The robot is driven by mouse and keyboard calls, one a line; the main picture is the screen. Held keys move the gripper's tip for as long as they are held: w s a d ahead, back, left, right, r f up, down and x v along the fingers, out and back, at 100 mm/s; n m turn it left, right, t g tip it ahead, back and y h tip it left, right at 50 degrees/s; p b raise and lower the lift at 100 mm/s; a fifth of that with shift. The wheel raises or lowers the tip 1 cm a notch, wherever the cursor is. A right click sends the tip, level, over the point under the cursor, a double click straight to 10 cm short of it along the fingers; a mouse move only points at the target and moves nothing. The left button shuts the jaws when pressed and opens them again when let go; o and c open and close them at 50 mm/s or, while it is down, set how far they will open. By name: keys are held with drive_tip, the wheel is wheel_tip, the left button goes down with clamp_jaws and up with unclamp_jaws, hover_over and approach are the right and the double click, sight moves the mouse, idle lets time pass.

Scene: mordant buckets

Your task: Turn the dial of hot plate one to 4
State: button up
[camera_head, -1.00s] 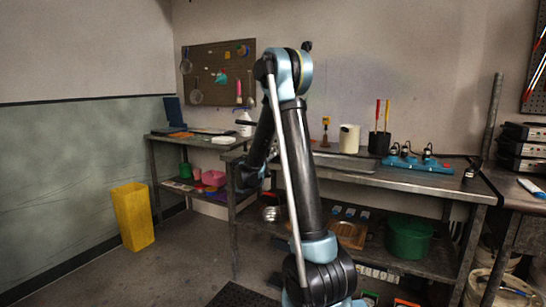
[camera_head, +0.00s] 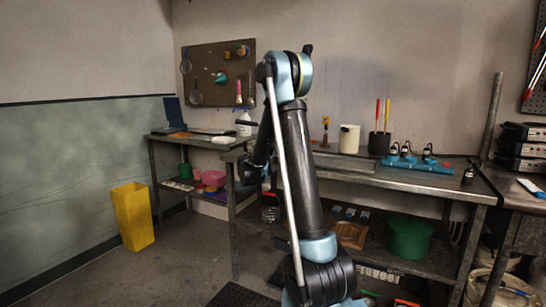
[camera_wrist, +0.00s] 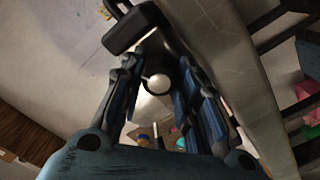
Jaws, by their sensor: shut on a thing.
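In the wrist view, my gripper (camera_wrist: 165,100) has its two blue-and-black fingers on either side of a dark round knob with a pale face (camera_wrist: 158,81), and is shut on it. It looks like a dial, but its numbers and pointer cannot be read. A dark bar-shaped part (camera_wrist: 130,28) shows just above the fingers. In the head view my arm stands in front of the bench, and my gripper tips and hot plate one cannot be made out clearly.
The long metal bench (camera_head: 420,184) bears a white canister (camera_head: 349,139), a black holder with red and yellow handles (camera_head: 379,143) and a blue rack (camera_head: 418,163). A green pot (camera_head: 410,238) is on the lower shelf. A yellow bin (camera_head: 133,216) stands on open floor at left.

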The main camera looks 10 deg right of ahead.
drive_tip(key=shift+a+n, duration=0.1)
drive_tip(key=shift+n, duration=0.8)
drive_tip(key=o, duration=0.8)
drive_tip(key=v, duration=1.2)
drive_tip(key=shift+f, duration=0.1)
